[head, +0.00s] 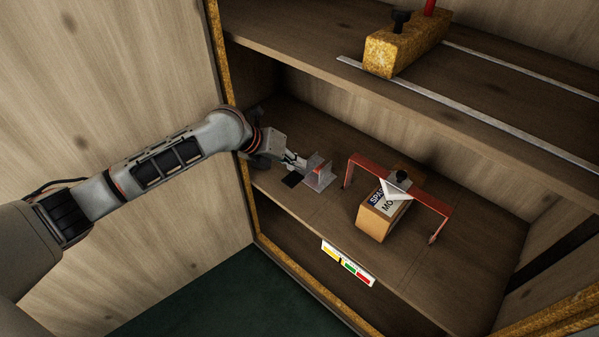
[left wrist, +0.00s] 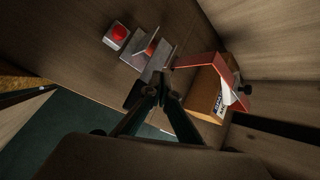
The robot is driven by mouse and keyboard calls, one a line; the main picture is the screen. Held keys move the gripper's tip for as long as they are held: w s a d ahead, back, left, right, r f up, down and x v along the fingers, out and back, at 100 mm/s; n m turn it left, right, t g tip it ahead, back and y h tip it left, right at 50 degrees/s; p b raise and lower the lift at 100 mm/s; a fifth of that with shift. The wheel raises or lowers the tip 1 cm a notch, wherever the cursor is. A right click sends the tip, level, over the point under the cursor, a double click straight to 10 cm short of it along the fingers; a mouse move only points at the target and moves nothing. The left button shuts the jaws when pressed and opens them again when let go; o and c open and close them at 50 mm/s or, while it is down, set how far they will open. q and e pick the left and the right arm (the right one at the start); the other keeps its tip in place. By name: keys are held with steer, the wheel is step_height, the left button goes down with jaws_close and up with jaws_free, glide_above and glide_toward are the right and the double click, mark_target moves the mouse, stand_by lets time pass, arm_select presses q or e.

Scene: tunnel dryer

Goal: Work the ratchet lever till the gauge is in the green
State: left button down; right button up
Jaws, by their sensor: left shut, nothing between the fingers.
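My left gripper (head: 299,163) reaches into the middle shelf, shut and empty, beside a grey metal bracket (head: 319,178). In the left wrist view the closed fingertips (left wrist: 161,84) are just by this bracket (left wrist: 148,52); I cannot tell if they touch it. A grey block with a red button (left wrist: 118,35) stands by the bracket. No part is clearly the ratchet lever; a red upright (head: 430,6) on the upper shelf is cut off by the frame. A strip with yellow, green and red fields (head: 348,263) is on the shelf's front edge; no needle shows on it. My right gripper is not in view.
A red arched bar (head: 357,160) with a dark knob and white pointer spans a labelled brown block (head: 372,222) right of my gripper. The cabinet's left edge (head: 246,205) is close to my arm.

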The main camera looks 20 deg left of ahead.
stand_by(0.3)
arm_select(q)
steer(key=shift+f, duration=0.1)
steer(key=shift+f, duration=0.4)
